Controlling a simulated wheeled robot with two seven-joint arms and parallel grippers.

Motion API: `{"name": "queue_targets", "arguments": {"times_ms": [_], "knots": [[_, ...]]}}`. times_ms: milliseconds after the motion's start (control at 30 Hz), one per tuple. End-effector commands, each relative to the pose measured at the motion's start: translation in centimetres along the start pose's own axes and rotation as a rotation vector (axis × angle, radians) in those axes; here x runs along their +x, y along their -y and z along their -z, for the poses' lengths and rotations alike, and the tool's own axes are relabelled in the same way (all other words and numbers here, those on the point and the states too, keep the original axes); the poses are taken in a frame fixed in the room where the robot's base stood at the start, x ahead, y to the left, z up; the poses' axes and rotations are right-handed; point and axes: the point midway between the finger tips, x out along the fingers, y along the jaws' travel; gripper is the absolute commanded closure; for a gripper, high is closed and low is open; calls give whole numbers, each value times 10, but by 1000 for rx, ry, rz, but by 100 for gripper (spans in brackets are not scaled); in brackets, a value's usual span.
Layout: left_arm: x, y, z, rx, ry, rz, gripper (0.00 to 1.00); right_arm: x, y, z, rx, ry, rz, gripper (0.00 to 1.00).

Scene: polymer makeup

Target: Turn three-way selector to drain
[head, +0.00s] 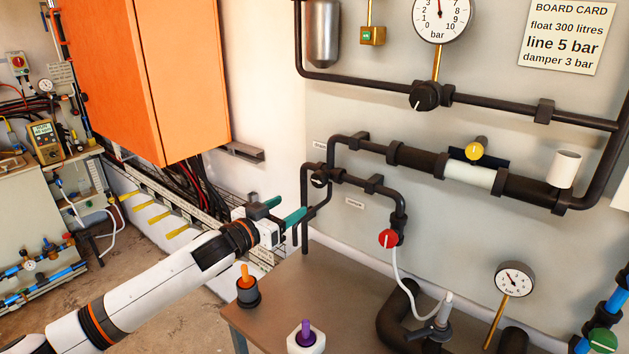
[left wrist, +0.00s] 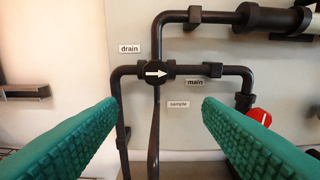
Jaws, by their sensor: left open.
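The three-way selector (head: 319,180) is a dark round valve body on black wall pipes. In the left wrist view the selector (left wrist: 156,73) carries a white arrow pointing right, toward the "main" label (left wrist: 195,82). The "drain" label (left wrist: 129,48) is at its upper left, and the "sample" label (left wrist: 178,104) is below and to its right. My left gripper (head: 287,208) is open and empty, short of the selector and apart from it. In the left wrist view its teal fingers (left wrist: 160,103) spread either side of the selector, slightly below it. My right gripper is not seen.
A red valve knob (head: 388,238) is at the lower right of the selector. An orange cabinet (head: 150,75) stands left. Black pipes surround the selector.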

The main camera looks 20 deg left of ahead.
Motion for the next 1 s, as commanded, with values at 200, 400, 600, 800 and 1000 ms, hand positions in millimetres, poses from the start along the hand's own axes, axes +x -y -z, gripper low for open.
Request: {"name": "queue_targets", "arguments": {"times_ms": [200, 400, 600, 800, 1000], "knots": [[11, -11, -19, -5, 35, 7, 40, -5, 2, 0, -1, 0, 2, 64], [44, -10, -22, -6, 35, 7, 40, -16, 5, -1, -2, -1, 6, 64], [80, -9, -22, -4, 34, 7, 40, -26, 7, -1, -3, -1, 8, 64], [106, -9, -22, -4, 33, 7, 40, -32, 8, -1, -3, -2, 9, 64], [119, -9, -21, -3, 33, 7, 40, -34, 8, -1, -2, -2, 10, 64]]}}
